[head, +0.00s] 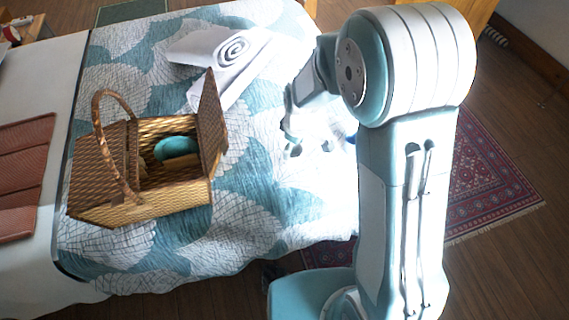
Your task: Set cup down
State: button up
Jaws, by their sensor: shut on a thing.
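My gripper (308,146) is over the right part of the bed, to the right of the wicker basket. It is shut on a pale thing, taken as the cup, which is mostly hidden behind my gripper and arm. I cannot tell whether the cup touches the quilt or is tilted. The bed (262,205) has a teal and white patterned quilt under and around the gripper.
An open wicker picnic basket (170,200) with a tall handle stands on the quilt, with a rounded teal thing (175,148) inside. A rolled white towel (225,50) lies behind. Bare quilt lies between basket and gripper. A patterned rug (485,185) is on the floor at right.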

jog(key=s+a+r+n+g, duration=0.1)
jog(key=s+a+r+n, duration=0.2)
jog(key=s+a+n, duration=0.45)
jog(key=w+d+f+n, duration=0.1)
jog(key=w+f, duration=0.3)
jog(key=w+d+f, duration=0.2)
jog(key=w+f, duration=0.2)
jog(key=f, duration=0.1)
jog(key=w+d+f+n, duration=0.1)
jog(key=w+d+f, duration=0.1)
jog(key=w+f, duration=0.2)
jog(key=shift+w+d+f+n+y, duration=0.1)
jog(key=shift+w+f+n+y, duration=0.1)
jog(key=shift+w+n+y, duration=0.15)
jog(key=shift+s, duration=0.1)
jog(key=o, duration=1)
jog(key=shift+c, duration=0.2)
